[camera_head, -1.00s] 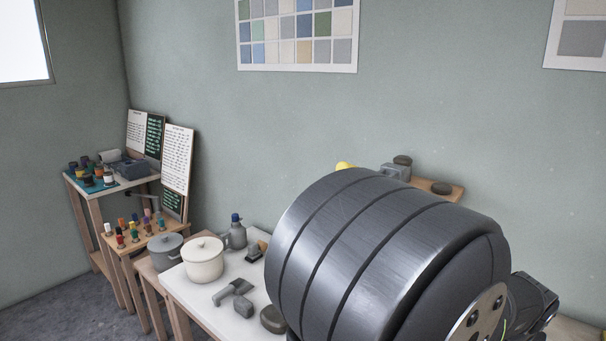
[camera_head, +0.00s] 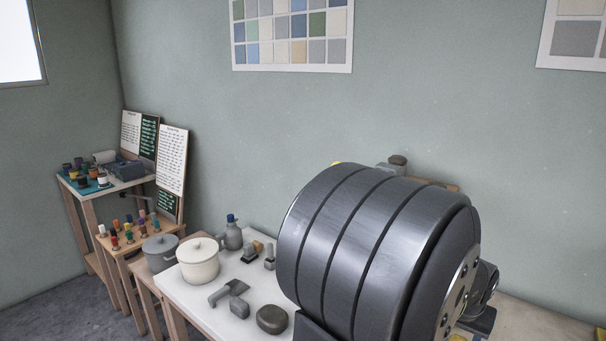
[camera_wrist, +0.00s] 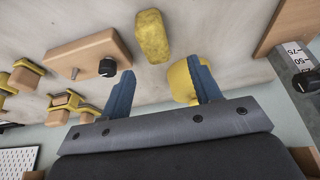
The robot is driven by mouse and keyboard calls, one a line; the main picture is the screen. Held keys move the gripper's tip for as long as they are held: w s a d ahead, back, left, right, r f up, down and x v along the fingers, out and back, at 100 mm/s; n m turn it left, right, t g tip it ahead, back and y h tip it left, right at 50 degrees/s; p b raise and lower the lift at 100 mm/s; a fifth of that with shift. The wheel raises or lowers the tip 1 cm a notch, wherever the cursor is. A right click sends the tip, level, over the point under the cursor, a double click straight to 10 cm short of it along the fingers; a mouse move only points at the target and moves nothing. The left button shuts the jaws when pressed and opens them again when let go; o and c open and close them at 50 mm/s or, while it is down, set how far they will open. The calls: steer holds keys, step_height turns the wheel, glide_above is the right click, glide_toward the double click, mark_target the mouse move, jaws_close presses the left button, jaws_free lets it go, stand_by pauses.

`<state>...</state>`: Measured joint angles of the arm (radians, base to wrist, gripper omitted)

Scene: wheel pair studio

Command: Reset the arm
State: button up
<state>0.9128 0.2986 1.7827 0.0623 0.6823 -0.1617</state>
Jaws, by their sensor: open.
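My gripper (camera_wrist: 163,95) shows in the wrist view with its two blue fingers spread apart. It is open, with nothing between the fingers. A yellow rounded thing (camera_wrist: 181,82) shows just behind the right finger; I cannot tell whether they touch. A yellow sponge-like block (camera_wrist: 152,37) lies on the pale surface beyond the gap between the fingers. In the head view, my large dark arm link fills the lower right and hides my gripper.
The white table (camera_head: 190,291) holds a cream pot (camera_head: 198,261), a grey flask (camera_head: 232,237) and a dark stone-like lump (camera_head: 272,319). A grey pot (camera_head: 160,253) stands to their left.

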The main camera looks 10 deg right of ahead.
steer(key=w+a+f, duration=0.1)
steer(key=w, duration=0.1)
steer(key=w+a+f, duration=0.1)
steer(key=w, duration=0.1)
steer(key=w+a+f, duration=0.1)
steer(key=w+a, duration=0.1)
steer(key=w, duration=0.1)
steer(key=shift+f, duration=0.8)
steer(key=w+d+r, duration=0.1)
steer(key=d+r, duration=0.3)
steer(key=r, duration=0.5)
steer(key=shift+w+d, duration=0.3)
steer(key=shift+w, duration=0.1)
steer(key=o, duration=0.4)
steer(key=d+r, duration=0.1)
steer(key=r, duration=0.2)
steer(key=d+r, duration=0.1)
steer(key=r, duration=0.6)
steer(key=shift+d+r, duration=0.3)
steer(key=shift+d, duration=0.1)
steer(key=o, duration=0.4)
steer(key=shift+f, duration=0.1)
steer(key=shift+o, duration=0.7)
steer(key=x, duration=0.9)
steer(key=shift+w, duration=0.2)
steer(key=shift+f, duration=0.15)
